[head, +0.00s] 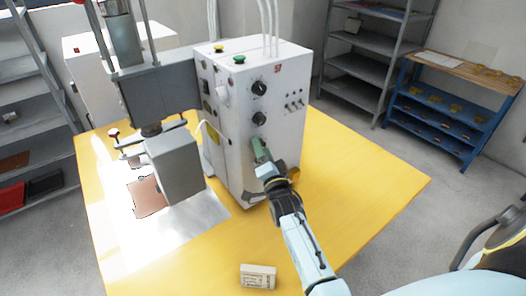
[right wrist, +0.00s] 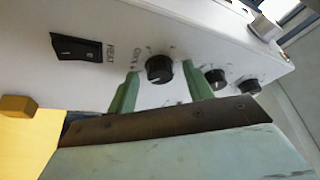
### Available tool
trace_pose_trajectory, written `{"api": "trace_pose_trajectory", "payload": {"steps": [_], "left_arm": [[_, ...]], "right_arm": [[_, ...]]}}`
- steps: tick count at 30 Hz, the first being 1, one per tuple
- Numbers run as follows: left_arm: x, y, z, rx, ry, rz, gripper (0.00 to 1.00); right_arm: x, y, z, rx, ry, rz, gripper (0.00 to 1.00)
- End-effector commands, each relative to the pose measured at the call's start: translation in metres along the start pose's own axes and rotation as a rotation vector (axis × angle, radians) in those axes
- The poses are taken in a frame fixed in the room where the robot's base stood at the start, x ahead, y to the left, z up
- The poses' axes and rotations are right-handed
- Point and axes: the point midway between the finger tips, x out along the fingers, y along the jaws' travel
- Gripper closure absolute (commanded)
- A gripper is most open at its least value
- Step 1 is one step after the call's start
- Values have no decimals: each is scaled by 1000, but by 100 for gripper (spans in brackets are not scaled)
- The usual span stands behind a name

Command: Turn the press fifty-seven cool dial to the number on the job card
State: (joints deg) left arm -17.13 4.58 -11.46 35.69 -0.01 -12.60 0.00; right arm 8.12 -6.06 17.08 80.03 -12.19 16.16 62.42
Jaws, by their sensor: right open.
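The press control box (head: 245,100) is a white cabinet on a yellow table, with black round dials on its front face. In the right wrist view a black dial (right wrist: 160,69) with a pale pointer line sits between my green fingertips. Lettering beside it looks like COOL, but its scale numbers are too small to read. My right gripper (head: 259,147) is open at the lower front face, one finger on each side of that dial, and contact is not clear. In the head view the gripper hides this dial. I cannot make out a readable job card. My left gripper is out of view.
Two more dials (right wrist: 216,77) (right wrist: 247,85) and a black rocker switch (right wrist: 76,47) are close by. A small beige printed block (head: 258,277) lies at the table's front edge. The press head (head: 172,165) stands left. The yellow table (head: 370,180) is clear at right.

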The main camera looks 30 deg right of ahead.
Motion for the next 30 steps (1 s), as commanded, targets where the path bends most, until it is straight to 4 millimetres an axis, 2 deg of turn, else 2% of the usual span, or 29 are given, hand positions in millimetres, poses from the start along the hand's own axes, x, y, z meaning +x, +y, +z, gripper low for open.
{"api": "trace_pose_trajectory", "payload": {"steps": [3, 13, 23, 30], "left_arm": [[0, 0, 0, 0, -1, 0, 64], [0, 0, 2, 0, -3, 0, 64], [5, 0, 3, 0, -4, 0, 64], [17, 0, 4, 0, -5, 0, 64]], "right_arm": [[0, 0, 0, 0, 0, 0, 51], [0, 0, 0, 0, 0, 0, 93], [0, 2, 0, -51, 0, -22, 93], [-1, 4, 1, -196, -1, -82, 93]]}}
